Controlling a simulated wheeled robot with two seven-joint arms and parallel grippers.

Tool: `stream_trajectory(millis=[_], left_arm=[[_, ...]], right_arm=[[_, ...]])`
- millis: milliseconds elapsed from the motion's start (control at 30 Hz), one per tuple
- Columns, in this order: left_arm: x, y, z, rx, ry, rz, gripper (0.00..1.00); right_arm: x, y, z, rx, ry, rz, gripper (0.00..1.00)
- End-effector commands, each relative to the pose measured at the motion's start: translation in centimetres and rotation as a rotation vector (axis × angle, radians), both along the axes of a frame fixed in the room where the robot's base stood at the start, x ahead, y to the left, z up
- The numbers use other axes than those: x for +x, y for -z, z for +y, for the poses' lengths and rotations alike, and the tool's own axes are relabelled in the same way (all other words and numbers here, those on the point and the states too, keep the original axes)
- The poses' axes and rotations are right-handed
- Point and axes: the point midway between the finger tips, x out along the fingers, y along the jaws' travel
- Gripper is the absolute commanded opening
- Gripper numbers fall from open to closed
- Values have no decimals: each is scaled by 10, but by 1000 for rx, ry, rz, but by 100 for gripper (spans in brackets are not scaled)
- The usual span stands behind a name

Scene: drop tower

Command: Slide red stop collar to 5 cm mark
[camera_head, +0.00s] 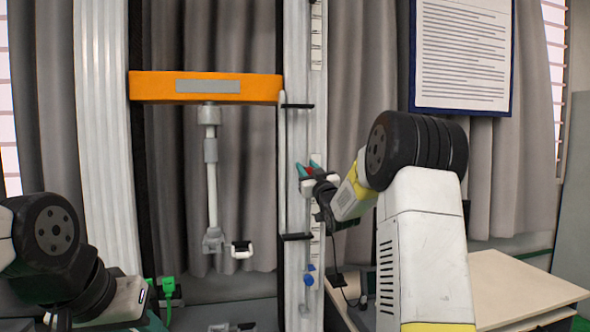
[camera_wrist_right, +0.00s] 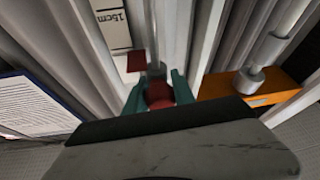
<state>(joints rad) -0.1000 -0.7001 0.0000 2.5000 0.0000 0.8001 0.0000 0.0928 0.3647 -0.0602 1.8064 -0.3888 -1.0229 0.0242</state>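The red stop collar (camera_head: 309,172) is on the upright scale rail (camera_head: 296,210), mostly hidden by my right gripper (camera_head: 309,167). In the right wrist view the gripper's two teal fingers (camera_wrist_right: 158,97) stand on either side of the collar's red knob (camera_wrist_right: 159,93) and appear to touch it. A red flag-like plate (camera_wrist_right: 136,62) shows beside the scale, near the printed 15cm label (camera_wrist_right: 113,19). The 5 cm mark is not readable. My left gripper (camera_head: 146,302) is low at the left, partly cut off and away from the rail; its opening is unclear.
An orange crossbeam (camera_head: 148,86) with a hanging grey rod (camera_head: 211,180) is left of the rail. Black brackets (camera_head: 297,237) stick out above and below the collar. A blue knob (camera_head: 309,281) sits lower on the rail. A pale table (camera_head: 515,290) stands at the right.

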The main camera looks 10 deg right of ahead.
Motion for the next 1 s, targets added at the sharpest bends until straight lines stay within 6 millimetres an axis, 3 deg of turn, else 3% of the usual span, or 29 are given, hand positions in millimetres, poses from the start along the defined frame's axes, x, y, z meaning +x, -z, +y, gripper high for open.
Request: stream_trajectory(millis=[100, 1000], left_arm=[[0, 0, 0, 0, 0, 0, 36], [0, 0, 0, 0, 0, 0, 36]], right_arm=[[0, 0, 1, 0, -1, 0, 0], [0, 0, 2, -1, -4, 1, 0]])
